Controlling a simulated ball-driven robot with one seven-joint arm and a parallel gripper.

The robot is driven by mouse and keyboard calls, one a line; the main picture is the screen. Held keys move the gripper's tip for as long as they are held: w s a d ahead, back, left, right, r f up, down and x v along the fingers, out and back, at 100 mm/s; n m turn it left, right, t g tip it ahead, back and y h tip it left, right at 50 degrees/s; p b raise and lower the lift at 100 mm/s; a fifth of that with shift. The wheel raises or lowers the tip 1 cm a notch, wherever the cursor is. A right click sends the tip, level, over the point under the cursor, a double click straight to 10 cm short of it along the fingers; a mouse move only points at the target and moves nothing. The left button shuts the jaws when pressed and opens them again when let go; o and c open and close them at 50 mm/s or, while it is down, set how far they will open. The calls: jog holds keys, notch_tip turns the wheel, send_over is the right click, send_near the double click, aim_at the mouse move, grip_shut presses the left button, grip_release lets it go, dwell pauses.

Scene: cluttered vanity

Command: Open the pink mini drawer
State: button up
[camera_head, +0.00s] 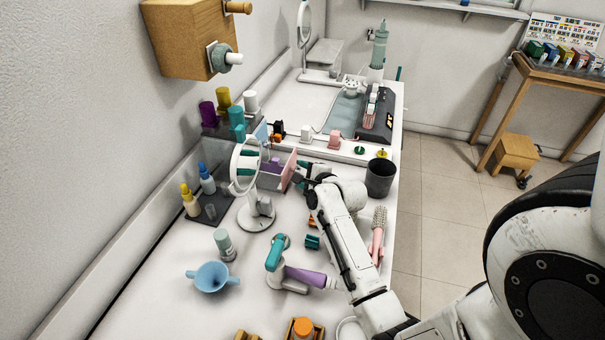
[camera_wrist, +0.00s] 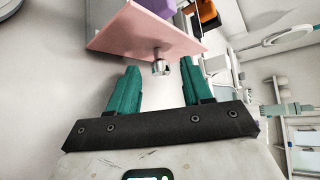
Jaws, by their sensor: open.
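The pink mini drawer (camera_head: 290,171) stands on the white counter behind the round mirror, its pink front facing right. A greyish side and something purple show behind that front. In the wrist view the pink front (camera_wrist: 140,32) fills the upper middle, with a small metal knob (camera_wrist: 160,68) on it. My gripper (camera_wrist: 160,66) is open, with its teal fingers on either side of the knob in the picture. I see no contact, and the depth between fingertips and knob is unclear. In the head view my gripper (camera_head: 301,179) is just right of the pink front, its fingers partly hidden.
The round mirror (camera_head: 245,168) stands close to the drawer's left. A dark cup (camera_head: 380,178) and a pink hairbrush (camera_head: 377,237) are right of my arm. The counter's right edge drops to the floor.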

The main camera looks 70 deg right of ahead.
jog(key=b+v, duration=0.1)
jog(key=v, duration=0.9)
jog(key=shift+a, duration=0.15)
jog(key=shift+s+a+r, duration=0.15)
jog(key=shift+s, duration=0.1)
